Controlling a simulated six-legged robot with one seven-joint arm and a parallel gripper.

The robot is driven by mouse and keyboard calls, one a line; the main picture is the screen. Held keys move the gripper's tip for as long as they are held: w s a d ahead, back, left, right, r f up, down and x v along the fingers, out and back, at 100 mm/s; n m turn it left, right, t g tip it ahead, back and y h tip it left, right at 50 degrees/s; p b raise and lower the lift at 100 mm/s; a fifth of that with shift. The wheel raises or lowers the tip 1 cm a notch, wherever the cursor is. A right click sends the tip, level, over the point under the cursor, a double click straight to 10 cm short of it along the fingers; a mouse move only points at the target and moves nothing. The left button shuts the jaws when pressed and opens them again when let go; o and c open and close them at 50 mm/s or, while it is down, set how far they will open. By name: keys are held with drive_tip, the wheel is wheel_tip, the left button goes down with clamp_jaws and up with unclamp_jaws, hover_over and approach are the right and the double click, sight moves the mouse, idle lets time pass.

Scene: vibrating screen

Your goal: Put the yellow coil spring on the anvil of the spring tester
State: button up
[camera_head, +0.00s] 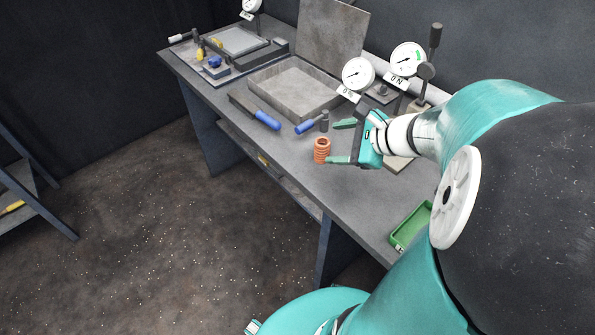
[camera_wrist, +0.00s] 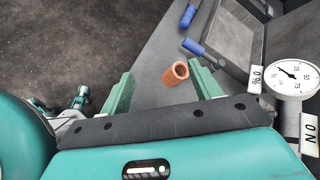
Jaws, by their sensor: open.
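An orange-red coil spring (camera_head: 321,150) stands on the bench near its front edge; I see no clearly yellow coil spring. My gripper (camera_head: 334,142) is open and low over the bench, its green fingers pointing towards this spring. In the wrist view the spring (camera_wrist: 175,73) shows between the open fingers (camera_wrist: 165,82), nearer the right one; I cannot tell whether they touch. A dial gauge (camera_head: 407,58) with a black-knobbed lever beside it stands at the back right, probably the spring tester. Its anvil is hidden behind my gripper and arm.
A grey tray (camera_head: 290,88) with a raised lid lies behind the spring. Blue-handled tools (camera_head: 267,120) and a dark cylinder (camera_head: 324,121) lie close by. Another dial gauge (camera_head: 358,73) stands behind my gripper. A green bin (camera_head: 409,228) sits at the front right.

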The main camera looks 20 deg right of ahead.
drive_tip(key=s+a+r+n+g+h, duration=0.2)
drive_tip(key=a+n, duration=0.5)
drive_tip(key=n, duration=0.4)
drive_tip(key=s+a+r+n+g+h, duration=0.2)
drive_tip(key=s+a+n, duration=0.5)
drive_tip(key=n, duration=0.5)
wheel_tip(320, 180, up, 3)
drive_tip(key=shift+a+f+h, duration=0.2)
drive_tip(key=shift+a+h, duration=0.3)
drive_tip(key=shift+a, duration=0.2)
drive_tip(key=shift+s+d, duration=0.1)
